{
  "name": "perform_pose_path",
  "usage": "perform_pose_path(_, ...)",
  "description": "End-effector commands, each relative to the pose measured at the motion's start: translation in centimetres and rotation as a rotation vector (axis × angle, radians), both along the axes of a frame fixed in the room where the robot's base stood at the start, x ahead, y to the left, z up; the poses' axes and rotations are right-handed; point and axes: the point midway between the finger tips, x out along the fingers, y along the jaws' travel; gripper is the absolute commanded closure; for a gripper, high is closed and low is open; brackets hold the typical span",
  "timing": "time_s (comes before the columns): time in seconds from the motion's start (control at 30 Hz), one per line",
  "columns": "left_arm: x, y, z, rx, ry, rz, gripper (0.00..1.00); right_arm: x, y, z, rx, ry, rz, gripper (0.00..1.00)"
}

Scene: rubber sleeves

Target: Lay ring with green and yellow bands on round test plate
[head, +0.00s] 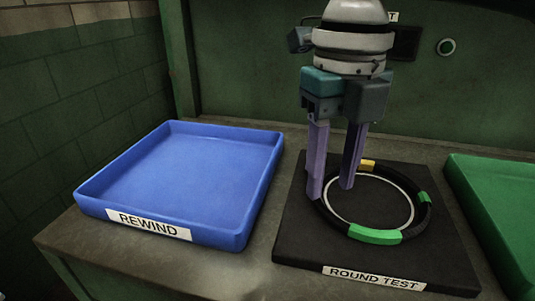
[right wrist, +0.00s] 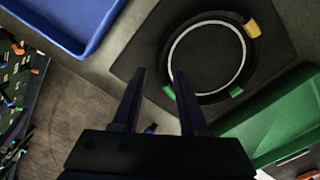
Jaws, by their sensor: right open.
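The black ring (head: 375,236) with green and yellow bands lies flat on the dark round test plate (head: 300,235), around the plate's white circle. In the right wrist view the ring (right wrist: 251,29) is at the upper right, with the plate (right wrist: 140,60) under it. My right gripper (head: 331,192) is open and empty, pointing down at the ring's left side in the head view. In the right wrist view its fingertips (right wrist: 157,75) show beside the ring, not closed on it. I cannot tell whether a finger touches it. My left gripper is not in view.
An empty blue tray (head: 145,229) labelled REWIND stands left of the plate. A green tray (head: 490,215) stands to the right, partly out of view. A green wall panel (head: 250,70) rises behind. Clear bench (head: 265,225) lies between the blue tray and plate.

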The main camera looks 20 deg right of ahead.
Motion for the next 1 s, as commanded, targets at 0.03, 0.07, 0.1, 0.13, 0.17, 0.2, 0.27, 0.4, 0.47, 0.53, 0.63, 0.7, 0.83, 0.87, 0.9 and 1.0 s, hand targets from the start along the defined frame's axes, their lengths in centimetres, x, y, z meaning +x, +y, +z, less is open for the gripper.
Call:
perform_pose_path(0.03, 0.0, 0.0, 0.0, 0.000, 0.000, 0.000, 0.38, 0.1, 0.0, 1.4, 0.000, -0.006, 0.001, 0.57)
perform_pose_path(0.07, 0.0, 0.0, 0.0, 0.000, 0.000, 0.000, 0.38, 0.1, 0.0, 2.1, 0.000, -0.006, 0.000, 0.57)
perform_pose_path(0.1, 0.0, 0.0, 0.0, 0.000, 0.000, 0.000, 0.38, 0.1, 0.1, 3.0, 0.001, -0.006, 0.001, 0.57)
perform_pose_path(0.13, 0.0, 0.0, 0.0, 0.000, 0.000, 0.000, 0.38, 0.1, 0.0, 3.7, 0.000, -0.005, 0.001, 0.57)
perform_pose_path(0.17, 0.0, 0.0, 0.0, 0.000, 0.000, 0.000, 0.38, 0.1, 0.0, 4.3, 0.000, -0.005, 0.001, 0.57)
perform_pose_path(0.2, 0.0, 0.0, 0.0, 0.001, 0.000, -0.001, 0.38, 0.1, 0.1, 5.1, 0.001, -0.005, 0.000, 0.57)
perform_pose_path(0.27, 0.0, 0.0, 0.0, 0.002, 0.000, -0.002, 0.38, 0.1, 0.1, 6.1, 0.000, -0.004, 0.000, 0.57)
perform_pose_path(0.4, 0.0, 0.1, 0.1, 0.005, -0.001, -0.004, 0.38, 0.0, 0.1, 7.7, 0.000, -0.001, -0.001, 0.57)
perform_pose_path(0.47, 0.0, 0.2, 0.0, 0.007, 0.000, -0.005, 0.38, 0.0, 0.1, 8.0, 0.000, -0.001, -0.001, 0.57)
perform_pose_path(0.53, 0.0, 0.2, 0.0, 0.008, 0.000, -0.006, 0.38, 0.0, 0.1, 8.2, 0.000, 0.000, -0.001, 0.57)
perform_pose_path(0.63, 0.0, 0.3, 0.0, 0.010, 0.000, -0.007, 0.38, 0.0, 0.1, 8.3, 0.000, 0.000, -0.001, 0.57)
perform_pose_path(0.7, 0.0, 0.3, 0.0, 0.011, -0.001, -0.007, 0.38, 0.0, 0.1, 8.3, 0.000, 0.000, -0.001, 0.57)
perform_pose_path(0.83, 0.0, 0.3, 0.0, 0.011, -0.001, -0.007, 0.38, 0.0, 0.1, 8.2, 0.000, 0.000, -0.001, 0.48)
perform_pose_path(0.87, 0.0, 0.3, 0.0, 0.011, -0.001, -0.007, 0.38, 0.0, 0.1, 8.2, 0.000, 0.000, -0.001, 0.45)
perform_pose_path(0.9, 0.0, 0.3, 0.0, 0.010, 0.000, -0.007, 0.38, 0.0, 0.1, 8.2, 0.000, 0.000, -0.001, 0.40)
perform_pose_path(1.0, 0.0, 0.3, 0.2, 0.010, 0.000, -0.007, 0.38, -0.1, 0.2, 8.1, 0.001, 0.001, -0.040, 0.29)
